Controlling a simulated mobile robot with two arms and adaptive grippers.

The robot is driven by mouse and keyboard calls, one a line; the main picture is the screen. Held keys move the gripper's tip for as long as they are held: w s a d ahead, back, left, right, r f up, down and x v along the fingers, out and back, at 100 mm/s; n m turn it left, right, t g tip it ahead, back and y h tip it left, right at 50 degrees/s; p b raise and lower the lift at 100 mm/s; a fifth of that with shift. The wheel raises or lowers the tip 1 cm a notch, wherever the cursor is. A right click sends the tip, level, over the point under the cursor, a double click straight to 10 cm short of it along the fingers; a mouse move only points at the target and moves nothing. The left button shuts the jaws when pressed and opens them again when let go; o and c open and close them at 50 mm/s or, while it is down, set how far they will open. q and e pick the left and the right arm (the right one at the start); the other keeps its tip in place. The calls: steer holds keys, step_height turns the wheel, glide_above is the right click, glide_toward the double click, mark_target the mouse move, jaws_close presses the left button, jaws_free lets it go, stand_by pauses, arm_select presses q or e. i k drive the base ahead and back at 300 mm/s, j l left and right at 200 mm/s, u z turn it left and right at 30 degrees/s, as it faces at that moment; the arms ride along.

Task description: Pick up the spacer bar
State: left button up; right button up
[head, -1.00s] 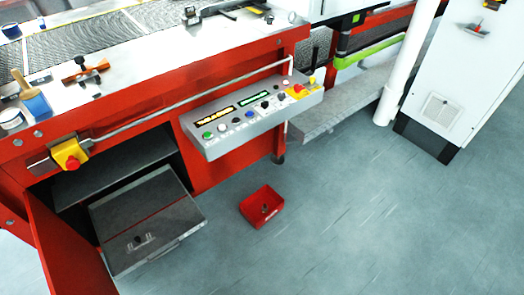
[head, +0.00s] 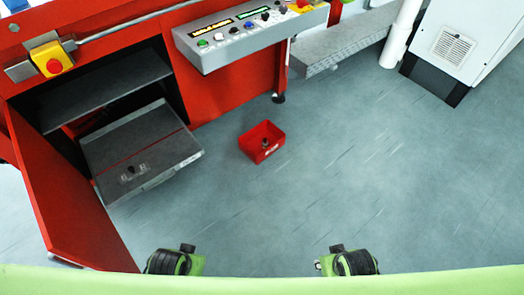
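I cannot pick out a spacer bar for certain in the head view. A pulled-out grey drawer (head: 150,165) at the left holds a small dark knob-like object (head: 131,168) with small light metal pieces beside it, too small to name. A red open bin (head: 261,142) on the floor holds a small dark item (head: 265,143). At the bottom edge, two green and black parts of my own arms show, left and right. No gripper fingers are visible on either.
A red cabinet door (head: 65,190) stands open at the left. Above are a grey control panel (head: 245,42) and a red emergency-stop button (head: 54,66). A white cabinet (head: 460,45) stands at the upper right. The grey floor (head: 370,170) in the middle and right is clear.

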mark_target(133, 172)
steer(key=u, duration=1.3)
steer(key=i+j+u, duration=0.15)
steer(key=u, duration=0.45)
